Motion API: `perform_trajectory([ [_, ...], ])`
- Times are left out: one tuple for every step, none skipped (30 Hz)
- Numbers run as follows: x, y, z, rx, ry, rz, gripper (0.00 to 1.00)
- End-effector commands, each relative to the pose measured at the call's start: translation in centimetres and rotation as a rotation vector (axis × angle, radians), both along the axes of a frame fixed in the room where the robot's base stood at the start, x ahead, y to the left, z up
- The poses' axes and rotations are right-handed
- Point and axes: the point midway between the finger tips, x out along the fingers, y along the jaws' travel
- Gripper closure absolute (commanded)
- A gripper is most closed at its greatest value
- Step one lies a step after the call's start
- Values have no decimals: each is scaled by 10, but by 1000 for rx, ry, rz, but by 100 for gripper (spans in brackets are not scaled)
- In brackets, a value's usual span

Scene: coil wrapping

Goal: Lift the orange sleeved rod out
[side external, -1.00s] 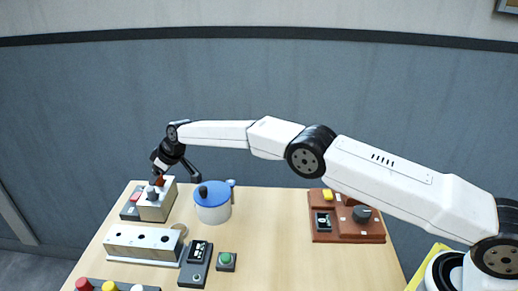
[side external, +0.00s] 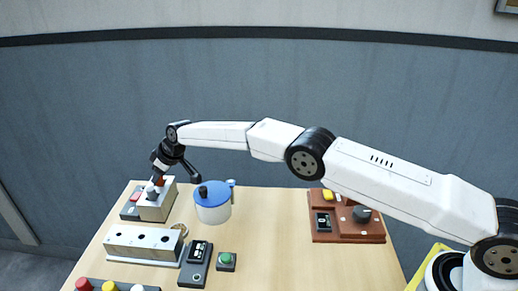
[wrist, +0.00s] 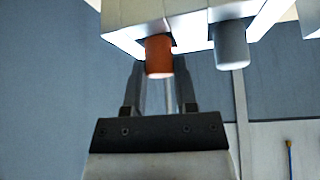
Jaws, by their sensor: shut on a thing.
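The orange sleeved rod shows in the wrist view as an orange sleeve (wrist: 159,56) against the pale block (wrist: 120,18), with a paler shaft running from it between my fingers. My gripper (wrist: 160,90) is shut on this rod. In the side view my gripper (side external: 157,170) is over the back-left block (side external: 158,210), with a small orange patch (side external: 160,182) showing at its tip. A grey-sleeved rod (wrist: 231,45) stands beside the orange one, apart from my fingers. The exact finger contact is hard to see.
A blue-lidded pot (side external: 212,205) stands just right of the block. A silver block with holes (side external: 140,244), a small black device (side external: 196,264) and a green button box (side external: 226,262) lie in front. A brown panel (side external: 350,229) is at the right; the table's middle is clear.

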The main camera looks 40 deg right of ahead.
Motion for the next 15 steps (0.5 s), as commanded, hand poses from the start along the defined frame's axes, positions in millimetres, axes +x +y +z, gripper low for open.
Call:
perform_trajectory([
  [0, 0, 1, 1, -1, 0, 100],
  [0, 0, 1, 1, -1, 0, 100],
  [0, 0, 1, 1, -1, 0, 100],
  [0, 0, 1, 1, -1, 0, 100],
  [0, 0, 1, 1, -1, 0, 100],
  [0, 0, 1, 1, -1, 0, 100],
  [0, 0, 1, 1, -1, 0, 100],
  [0, 0, 2, 1, -2, 0, 100],
  [0, 0, 3, 0, -2, -1, 100],
  [0, 0, 4, 0, -2, -1, 100],
  [1, 0, 6, 0, -2, -1, 100],
  [1, 0, 8, 1, -3, -1, 100],
  [1, 0, 10, 1, -3, -1, 100],
  [1, 0, 13, 1, -3, -1, 100],
  [1, 0, 17, 1, -3, -1, 100],
])
